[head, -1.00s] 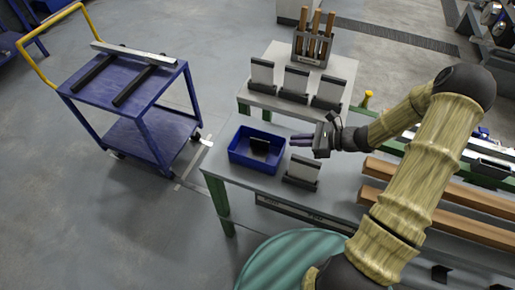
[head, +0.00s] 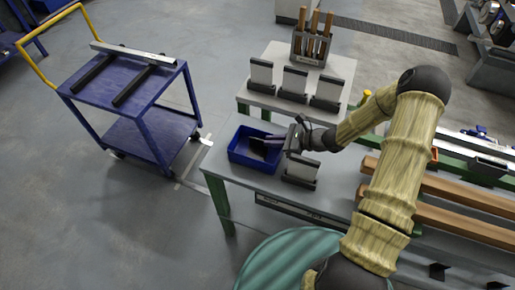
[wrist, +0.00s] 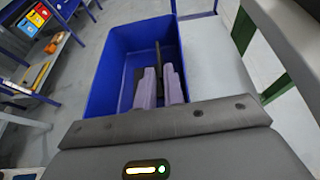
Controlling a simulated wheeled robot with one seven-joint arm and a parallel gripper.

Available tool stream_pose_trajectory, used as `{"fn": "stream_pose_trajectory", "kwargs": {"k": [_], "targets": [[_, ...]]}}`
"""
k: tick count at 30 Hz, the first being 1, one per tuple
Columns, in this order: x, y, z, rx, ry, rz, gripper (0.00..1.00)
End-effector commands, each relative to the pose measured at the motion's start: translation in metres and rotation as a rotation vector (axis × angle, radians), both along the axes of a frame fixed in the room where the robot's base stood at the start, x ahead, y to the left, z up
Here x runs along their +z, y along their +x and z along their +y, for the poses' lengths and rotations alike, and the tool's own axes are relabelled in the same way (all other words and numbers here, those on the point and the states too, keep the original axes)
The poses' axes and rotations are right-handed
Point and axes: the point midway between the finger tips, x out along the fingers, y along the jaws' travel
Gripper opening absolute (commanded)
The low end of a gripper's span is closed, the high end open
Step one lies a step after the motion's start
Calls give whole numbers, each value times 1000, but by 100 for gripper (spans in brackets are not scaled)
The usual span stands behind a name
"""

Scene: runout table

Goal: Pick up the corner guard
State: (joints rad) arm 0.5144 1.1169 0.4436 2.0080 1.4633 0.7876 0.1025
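The corner guard (head: 257,151) is a small dark piece inside the blue bin (head: 236,157) on the table. In the wrist view it shows as a thin, dark upright edge (wrist: 158,55) within the blue bin (wrist: 104,80). My gripper (head: 273,141) is over the right side of the bin in the head view. In the wrist view its two pale purple fingers (wrist: 160,88) reach into the bin, with a narrow gap between them. The guard's edge runs down to this gap, its lower part hidden. I see no clear grip on it.
A holder with a pale plate (head: 300,171) stands right of the bin, beneath my arm. Several similar holders (head: 294,84) and a rack of wooden handles (head: 311,45) are behind. Brown beams (head: 455,195) lie at right. A blue cart (head: 128,85) stands at left.

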Motion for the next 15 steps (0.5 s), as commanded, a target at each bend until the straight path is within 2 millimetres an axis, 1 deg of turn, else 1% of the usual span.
{"fn": "stream_pose_trajectory", "kwargs": {"k": [1, 4, 15], "targets": [[-2, 1, 5, 1, -1, 2, 10], [-4, 2, 8, 1, -1, 1, 10], [-4, 2, 8, 1, -1, 0, 10]]}}
